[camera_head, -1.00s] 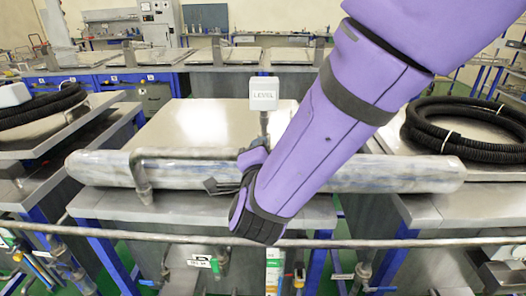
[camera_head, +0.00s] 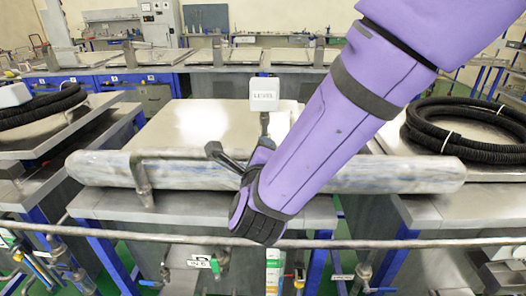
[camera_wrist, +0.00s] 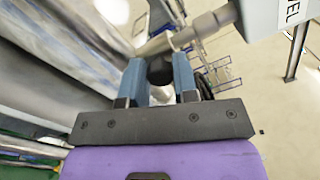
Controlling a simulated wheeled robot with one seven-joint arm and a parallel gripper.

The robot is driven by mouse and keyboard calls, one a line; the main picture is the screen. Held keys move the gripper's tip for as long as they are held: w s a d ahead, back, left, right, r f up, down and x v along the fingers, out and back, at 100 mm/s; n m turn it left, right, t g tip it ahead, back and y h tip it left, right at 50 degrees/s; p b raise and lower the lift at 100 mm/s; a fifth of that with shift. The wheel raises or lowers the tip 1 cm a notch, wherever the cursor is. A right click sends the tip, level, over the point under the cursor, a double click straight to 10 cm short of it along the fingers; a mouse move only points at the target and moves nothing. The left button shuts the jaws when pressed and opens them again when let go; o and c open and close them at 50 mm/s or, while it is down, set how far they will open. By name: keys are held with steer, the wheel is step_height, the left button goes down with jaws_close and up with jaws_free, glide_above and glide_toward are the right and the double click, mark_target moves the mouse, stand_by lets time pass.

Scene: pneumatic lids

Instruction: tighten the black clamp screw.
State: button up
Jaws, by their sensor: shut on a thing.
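In the wrist view, my gripper (camera_wrist: 160,78) has its two blue-grey fingers closed around a black, rounded piece, the black clamp screw (camera_wrist: 160,68). A paler, bright piece shows below it between the fingers. Just beyond, a grey pipe (camera_wrist: 196,33) runs toward the upper right. In the head view, my purple forearm and wrist hide the screw and most of the gripper. A dark bar (camera_head: 223,157) sticks out up and left beside my wrist; I cannot tell whether it belongs to my gripper.
A white box marked LEVEL (camera_head: 264,95) stands on a post right behind my wrist. A long grey cylinder (camera_head: 400,174) lies across the bench, with a bent pipe (camera_head: 143,180) at left. A horizontal rail (camera_head: 400,243) crosses in front. Black hose coils (camera_head: 465,130) lie at right.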

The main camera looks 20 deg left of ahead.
steer(key=shift+f+m, duration=0.1)
steer(key=shift+m, duration=0.5)
steer(key=o, duration=0.9)
steer(key=shift+s, duration=0.1)
steer(key=v, duration=1)
steer(key=shift+s, duration=0.35)
